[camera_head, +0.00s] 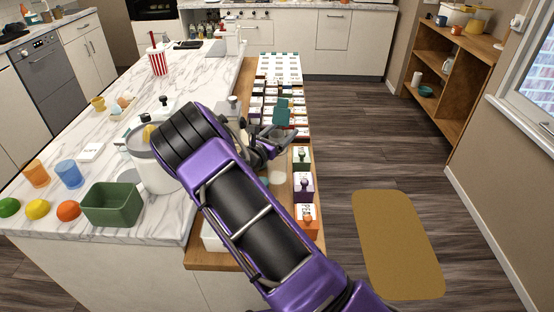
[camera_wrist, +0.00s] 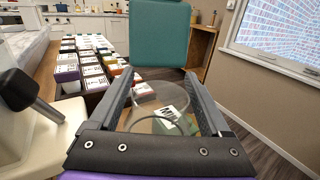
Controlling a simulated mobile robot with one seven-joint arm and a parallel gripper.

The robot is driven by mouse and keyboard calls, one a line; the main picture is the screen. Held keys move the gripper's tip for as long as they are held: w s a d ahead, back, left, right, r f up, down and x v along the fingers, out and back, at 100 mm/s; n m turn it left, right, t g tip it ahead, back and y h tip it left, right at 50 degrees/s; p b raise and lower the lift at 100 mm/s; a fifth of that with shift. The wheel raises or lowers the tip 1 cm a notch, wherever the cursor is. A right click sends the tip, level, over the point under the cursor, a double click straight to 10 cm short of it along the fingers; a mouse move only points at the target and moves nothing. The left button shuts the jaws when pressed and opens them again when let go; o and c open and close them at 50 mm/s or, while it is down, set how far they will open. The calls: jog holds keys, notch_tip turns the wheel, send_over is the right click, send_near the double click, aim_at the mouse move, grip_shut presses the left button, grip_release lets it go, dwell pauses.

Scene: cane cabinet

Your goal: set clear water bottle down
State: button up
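The clear water bottle (camera_head: 283,112) has a teal top, which shows above my gripper in the head view. In the wrist view its teal top (camera_wrist: 160,38) rises beyond my fingers, and its see-through body is between them. My gripper (camera_head: 272,140) is shut around the body, with one finger on each side; in the wrist view my gripper (camera_wrist: 160,92) shows both fingers close to it. The bottle looks upright over the wooden ledge (camera_head: 203,258) along the island. I cannot tell whether its base touches the ledge. My arm hides part of the bottle and ledge.
Rows of small boxes (camera_head: 280,66) fill the ledge's far part. Several labelled boxes, including an orange one (camera_head: 306,217), stand along its near right edge. A white pot (camera_head: 153,168) and green bin (camera_head: 111,204) stand on the marble island. The floor to the right is open.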

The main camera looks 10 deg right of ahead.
grip_shut()
jog(key=shift+r, duration=0.1)
dwell(0.3)
